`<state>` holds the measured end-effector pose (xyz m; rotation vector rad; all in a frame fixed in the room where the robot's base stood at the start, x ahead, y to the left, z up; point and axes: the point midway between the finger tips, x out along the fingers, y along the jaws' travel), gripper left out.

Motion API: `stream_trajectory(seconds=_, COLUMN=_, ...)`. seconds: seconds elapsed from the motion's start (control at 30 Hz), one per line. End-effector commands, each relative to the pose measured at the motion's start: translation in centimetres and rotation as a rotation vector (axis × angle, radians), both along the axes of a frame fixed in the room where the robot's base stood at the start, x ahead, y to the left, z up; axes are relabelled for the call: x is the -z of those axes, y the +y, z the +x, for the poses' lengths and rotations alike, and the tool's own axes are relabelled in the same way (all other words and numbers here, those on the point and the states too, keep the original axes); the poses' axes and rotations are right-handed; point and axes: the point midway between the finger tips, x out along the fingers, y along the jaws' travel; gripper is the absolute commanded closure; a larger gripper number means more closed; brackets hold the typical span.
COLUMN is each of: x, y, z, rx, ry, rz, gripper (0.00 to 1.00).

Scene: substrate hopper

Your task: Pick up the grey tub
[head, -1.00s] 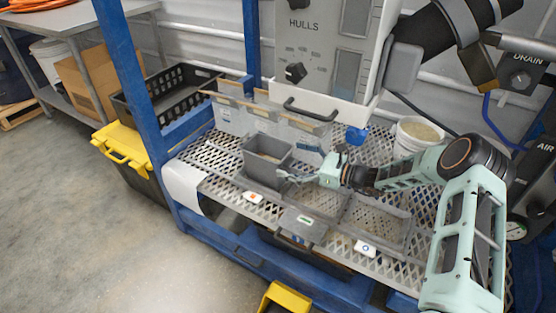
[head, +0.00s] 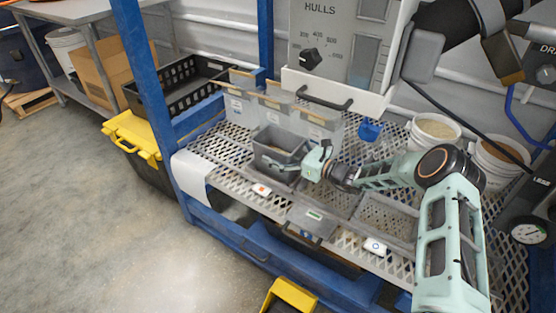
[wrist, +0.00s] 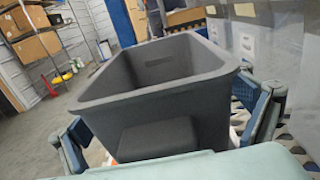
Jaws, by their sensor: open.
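The grey tub (head: 279,148) stands upright on the perforated metal shelf (head: 212,152), at its left part, below the hulls machine. Its open top shows in the head view. In the wrist view the tub (wrist: 155,95) fills the middle, with a raised block on its near wall. My gripper (head: 297,166) is at the tub's right side in the head view. In the wrist view its two fingers (wrist: 168,128) are spread, one at each side of the tub's near end. Whether the pads touch the walls cannot be told.
Clear bins (head: 240,108) stand behind the tub, close to it. Shallow grey trays (head: 388,218) lie to its right. White buckets (head: 434,132) stand at the back right. A blue post (head: 148,95) rises at the left. The hulls machine (head: 340,45) hangs above.

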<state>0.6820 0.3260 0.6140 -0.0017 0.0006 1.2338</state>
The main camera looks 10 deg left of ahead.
Motion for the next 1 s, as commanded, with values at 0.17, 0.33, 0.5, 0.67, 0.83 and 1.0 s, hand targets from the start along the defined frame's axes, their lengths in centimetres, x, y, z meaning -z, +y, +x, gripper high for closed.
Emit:
stream_trajectory(seconds=0.17, x=-0.09, y=0.04, z=0.08, rx=0.001, ry=0.0, rz=0.0, gripper=0.06)
stream_trajectory(seconds=0.33, x=-0.09, y=0.02, z=0.06, rx=0.001, ry=0.0, rz=0.0, gripper=0.22)
stream_trajectory(seconds=0.5, x=-0.08, y=0.02, z=0.05, rx=0.001, ry=0.0, rz=0.0, gripper=0.41)
stream_trajectory(seconds=0.67, x=-0.08, y=0.02, z=0.05, rx=0.001, ry=0.001, rz=0.0, gripper=0.59)
stream_trajectory(seconds=0.83, x=-0.42, y=0.09, z=0.11, rx=0.0, ry=-0.003, rz=0.005, gripper=0.75)
stream_trajectory(seconds=1.0, x=-0.4, y=0.08, z=0.1, rx=0.0, ry=-0.003, rz=0.004, gripper=0.75)
